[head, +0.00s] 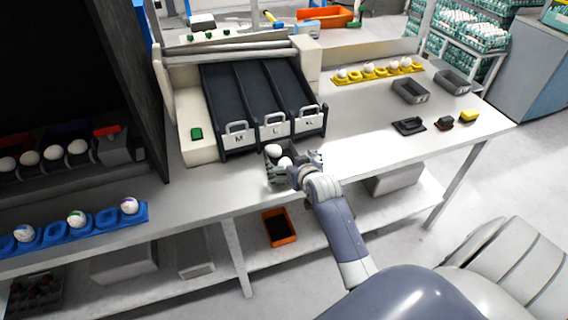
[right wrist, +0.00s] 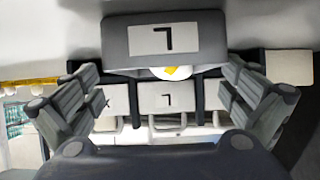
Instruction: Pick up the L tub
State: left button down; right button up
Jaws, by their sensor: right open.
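The L tub (head: 271,150) is a small dark grey tub with white eggs in it, on the table in front of the middle lane of the sorter. Its L label (right wrist: 165,40) shows upside down in the right wrist view, with an egg partly visible at its edge. My right gripper (head: 293,173) is at the tub's near side, partly covering it in the head view. In the right wrist view its fingers (right wrist: 160,82) are spread wide, one toward each side of the tub, and hold nothing. Whether they touch the tub I cannot tell. My left gripper is out of view.
The dark sorter (head: 264,90) has lanes with white handled plates behind the tub. Two grey tubs (head: 410,91) (head: 453,82) and a yellow egg tray (head: 378,73) stand on the right. A blue egg tray (head: 50,238) is at left. The table's front edge is close.

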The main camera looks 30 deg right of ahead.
aim_at(284, 159)
jog(key=x, duration=0.4)
jog(key=shift+w+a+f+p, duration=0.25)
jog(key=shift+w+p, duration=0.15)
jog(key=shift+s, duration=0.15)
jog(key=c, duration=1.1)
